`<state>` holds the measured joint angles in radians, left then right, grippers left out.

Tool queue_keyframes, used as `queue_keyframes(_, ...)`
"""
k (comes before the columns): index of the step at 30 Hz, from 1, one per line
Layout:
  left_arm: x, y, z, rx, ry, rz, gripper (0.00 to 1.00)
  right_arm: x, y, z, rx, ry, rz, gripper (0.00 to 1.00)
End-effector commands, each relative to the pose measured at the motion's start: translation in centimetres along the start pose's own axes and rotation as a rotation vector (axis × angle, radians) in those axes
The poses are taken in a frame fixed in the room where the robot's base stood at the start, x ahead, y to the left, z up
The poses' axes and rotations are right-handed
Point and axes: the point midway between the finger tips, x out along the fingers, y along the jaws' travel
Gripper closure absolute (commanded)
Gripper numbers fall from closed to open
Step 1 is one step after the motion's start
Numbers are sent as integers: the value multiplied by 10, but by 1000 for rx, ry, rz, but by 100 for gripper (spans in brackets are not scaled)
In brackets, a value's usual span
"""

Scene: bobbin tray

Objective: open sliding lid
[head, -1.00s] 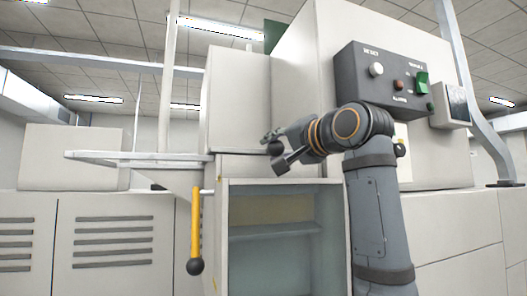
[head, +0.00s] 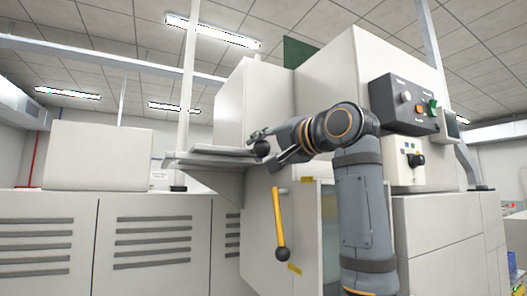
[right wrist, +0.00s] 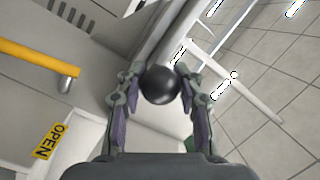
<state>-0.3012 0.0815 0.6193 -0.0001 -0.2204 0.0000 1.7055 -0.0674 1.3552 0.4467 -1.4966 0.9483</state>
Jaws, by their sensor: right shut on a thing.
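My right gripper (head: 264,148) is shut on a black ball knob (right wrist: 160,86). In the right wrist view the knob sits between the two fingers, with a pale grey edge of the machine behind it. In the head view the knob and gripper are at the right end of a flat grey shelf-like panel (head: 210,155). I cannot tell for sure which panel is the sliding lid or how far it is open. My left gripper is not in view.
A yellow lever (head: 279,220) with a black ball end hangs below the gripper. The cabinet opening (head: 329,230) is partly hidden behind my arm. A control box with buttons (head: 404,103) is close to my arm's right. Vented cabinets (head: 150,245) stand at left.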

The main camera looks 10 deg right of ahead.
Motion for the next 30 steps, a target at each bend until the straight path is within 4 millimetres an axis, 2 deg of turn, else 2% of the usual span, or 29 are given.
queue_keyframes(16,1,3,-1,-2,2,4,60,0,-3,3,0,2,0,100)
queue_keyframes(17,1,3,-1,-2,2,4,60,0,-3,3,0,2,0,63)
queue_keyframes(21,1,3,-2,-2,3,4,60,0,-3,3,-1,2,-1,44)
queue_keyframes(22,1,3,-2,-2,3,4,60,0,-3,3,-1,3,-1,41)
queue_keyframes(30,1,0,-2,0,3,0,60,0,-3,3,-1,3,-1,41)
